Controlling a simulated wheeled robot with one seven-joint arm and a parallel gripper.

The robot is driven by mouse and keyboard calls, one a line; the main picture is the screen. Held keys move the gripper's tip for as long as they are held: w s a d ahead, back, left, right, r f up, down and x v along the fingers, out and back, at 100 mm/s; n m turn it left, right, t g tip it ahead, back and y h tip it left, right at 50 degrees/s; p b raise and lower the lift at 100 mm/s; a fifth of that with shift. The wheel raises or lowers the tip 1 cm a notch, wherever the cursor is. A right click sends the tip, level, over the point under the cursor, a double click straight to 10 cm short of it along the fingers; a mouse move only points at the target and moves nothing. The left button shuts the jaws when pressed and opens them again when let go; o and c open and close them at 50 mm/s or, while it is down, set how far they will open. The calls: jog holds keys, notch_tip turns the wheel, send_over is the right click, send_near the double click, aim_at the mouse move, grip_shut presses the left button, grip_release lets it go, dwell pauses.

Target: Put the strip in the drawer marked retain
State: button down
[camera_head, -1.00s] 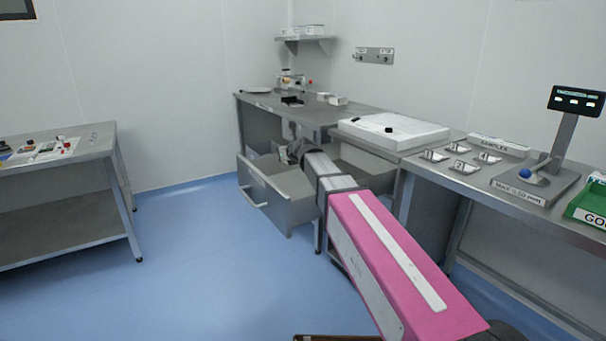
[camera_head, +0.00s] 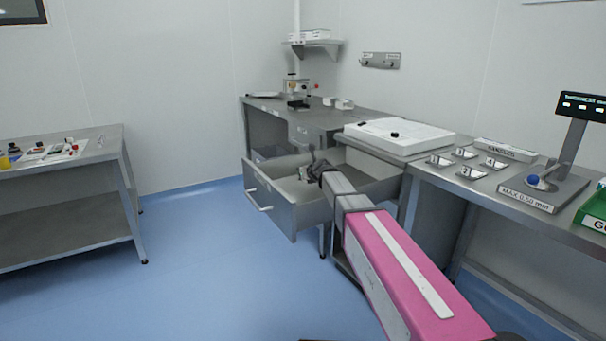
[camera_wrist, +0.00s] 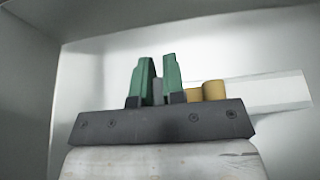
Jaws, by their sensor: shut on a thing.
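The open drawer (camera_head: 274,207) is pulled out from under the back bench; I can read no marking on it. My gripper (camera_head: 303,172) is over or inside the drawer, at the end of my pink arm. In the wrist view, my gripper's green fingers (camera_wrist: 157,70) are close together, with a grey piece between them. A pale flat strip (camera_wrist: 265,92) shows behind and right of the fingers. It appears to be in their grip, though the contact is hidden. Pale drawer walls surround the fingers.
Numbered sample plates (camera_head: 468,172), a gauge with a display (camera_head: 580,106) and a green bin (camera_head: 594,212) stand farther right. A steel table (camera_head: 75,150) stands at left. The blue floor (camera_head: 200,260) between is clear.

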jog(key=shift+f, duration=0.6)
jog(key=c, duration=1.2)
grip_release()
jog(key=shift+f, duration=0.1)
jog(key=shift+r, duration=0.55)
jog(key=v, duration=1.2)
jog(key=shift+r, duration=0.15)
